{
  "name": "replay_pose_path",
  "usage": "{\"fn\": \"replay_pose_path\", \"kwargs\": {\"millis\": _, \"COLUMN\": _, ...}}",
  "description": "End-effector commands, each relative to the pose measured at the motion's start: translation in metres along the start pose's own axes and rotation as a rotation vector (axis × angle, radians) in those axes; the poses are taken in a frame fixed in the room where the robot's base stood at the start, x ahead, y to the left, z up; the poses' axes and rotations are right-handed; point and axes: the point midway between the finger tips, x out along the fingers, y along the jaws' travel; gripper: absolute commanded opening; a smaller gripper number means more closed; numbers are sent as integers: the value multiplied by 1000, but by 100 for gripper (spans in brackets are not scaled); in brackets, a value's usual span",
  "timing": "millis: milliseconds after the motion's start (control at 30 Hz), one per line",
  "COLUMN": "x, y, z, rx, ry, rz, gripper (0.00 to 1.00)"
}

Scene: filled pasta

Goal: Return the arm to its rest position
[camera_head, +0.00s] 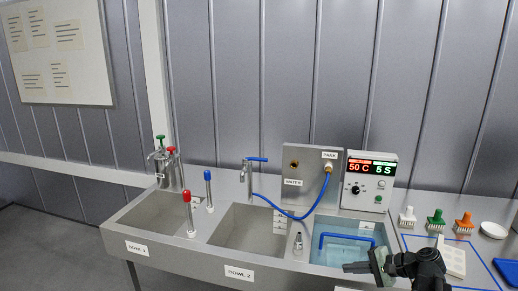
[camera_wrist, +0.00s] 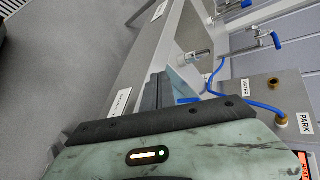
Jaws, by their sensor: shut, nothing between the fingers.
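My gripper (camera_head: 352,267) is in the lower right of the head view, on my dark arm (camera_head: 425,268). Its fingers point left, in front of the near edge of the water-filled basin (camera_head: 345,252). The fingers are shut and hold nothing. In the wrist view the fingers (camera_wrist: 158,92) are together beyond the pale green gripper body, with the sink unit behind them. The far part of the arm is cut off by the lower frame edge.
The steel sink unit has two empty bowls, bowl 1 (camera_head: 152,213) and bowl 2 (camera_head: 250,232). A blue hose (camera_head: 290,214) runs to the PARK panel (camera_head: 310,175). A control box (camera_head: 369,182) stands behind the basin. Brushes (camera_head: 436,220) and a white dish (camera_head: 493,230) stand right.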

Motion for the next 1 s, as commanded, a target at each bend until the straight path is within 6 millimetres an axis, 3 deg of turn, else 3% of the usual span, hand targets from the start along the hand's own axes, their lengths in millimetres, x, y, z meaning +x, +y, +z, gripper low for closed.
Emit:
{"fn": "replay_pose_path", "kwargs": {"millis": 33, "x": 31, "y": -9, "z": 27, "rx": -50, "ry": -47, "rz": 61, "gripper": 0}}
{"fn": "replay_pose_path", "kwargs": {"millis": 100, "x": 71, "y": -11, "z": 61, "rx": -128, "ry": -101, "rz": 162, "gripper": 0}}
{"fn": "replay_pose_path", "kwargs": {"millis": 200, "x": 118, "y": -4, "z": 109, "rx": -263, "ry": -165, "rz": 318, "gripper": 0}}
{"fn": "replay_pose_path", "kwargs": {"millis": 300, "x": 149, "y": 9, "z": 148, "rx": -406, "ry": -208, "rz": 470, "gripper": 0}}
{"fn": "replay_pose_path", "kwargs": {"millis": 433, "x": 166, "y": 31, "z": 179, "rx": -604, "ry": -234, "rz": 672, "gripper": 0}}
{"fn": "replay_pose_path", "kwargs": {"millis": 500, "x": 163, "y": 44, "z": 180, "rx": -704, "ry": -225, "rz": 785, "gripper": 0}}
{"fn": "replay_pose_path", "kwargs": {"millis": 700, "x": 126, "y": 69, "z": 144, "rx": -839, "ry": -174, "rz": 1000, "gripper": 0}}
{"fn": "replay_pose_path", "kwargs": {"millis": 1000, "x": 120, "y": 71, "z": 137, "rx": -890, "ry": -187, "rz": 1039, "gripper": 0}}
